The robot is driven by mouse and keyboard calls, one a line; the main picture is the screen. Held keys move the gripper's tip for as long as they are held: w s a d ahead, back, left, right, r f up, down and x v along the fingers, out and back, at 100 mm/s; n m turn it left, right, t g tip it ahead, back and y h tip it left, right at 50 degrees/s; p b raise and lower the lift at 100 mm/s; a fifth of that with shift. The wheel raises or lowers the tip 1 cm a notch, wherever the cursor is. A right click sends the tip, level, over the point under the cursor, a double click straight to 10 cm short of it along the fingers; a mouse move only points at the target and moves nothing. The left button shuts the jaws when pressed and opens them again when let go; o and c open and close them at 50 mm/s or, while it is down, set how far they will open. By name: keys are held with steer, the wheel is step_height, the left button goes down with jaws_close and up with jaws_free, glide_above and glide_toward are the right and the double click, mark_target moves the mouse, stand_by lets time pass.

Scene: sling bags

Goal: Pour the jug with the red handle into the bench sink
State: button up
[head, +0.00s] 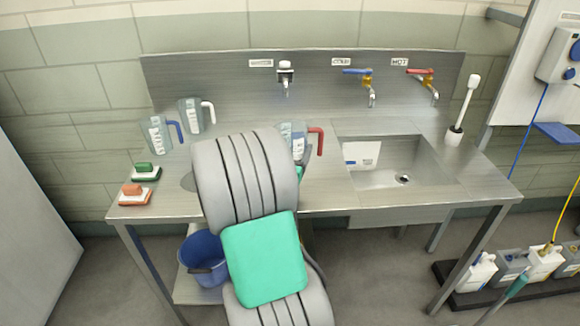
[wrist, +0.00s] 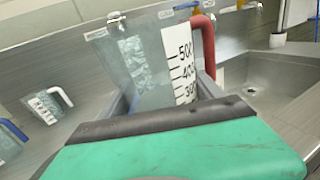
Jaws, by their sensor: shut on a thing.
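The clear jug (head: 292,133) with the red handle (head: 317,142) is just left of the bench sink (head: 385,179) in the head view, partly hidden by my arm. It looks about upright. In the wrist view the jug (wrist: 138,62) stands between the fingers of my gripper (wrist: 162,92), which is shut on its body. Its red handle (wrist: 204,45) is on the right, behind a white scale strip. I cannot tell whether its base touches the bench. The sink basin (wrist: 268,82) shows right of the jug in the wrist view.
Two other jugs, one blue-handled (head: 158,134) and one white-handled (head: 194,115), stand at the bench's left. Green (head: 145,171) and orange (head: 135,193) brushes lie near the left edge. Taps (head: 370,90) rise behind the sink. A white brush in a holder (head: 455,133) stands right of it.

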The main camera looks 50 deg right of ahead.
steer(key=w+d+f, duration=0.2)
steer(key=f, duration=0.3)
steer(key=shift+w+d+f+b, duration=0.25)
steer(key=shift+w+d+b, duration=0.15)
step_height(320, 180, down, 2)
steer(key=shift+f, duration=0.2)
steer(key=shift+r, duration=0.1)
steer(key=shift+f, duration=0.25)
steer(key=o, duration=1.7)
steer(key=shift+f, duration=0.1)
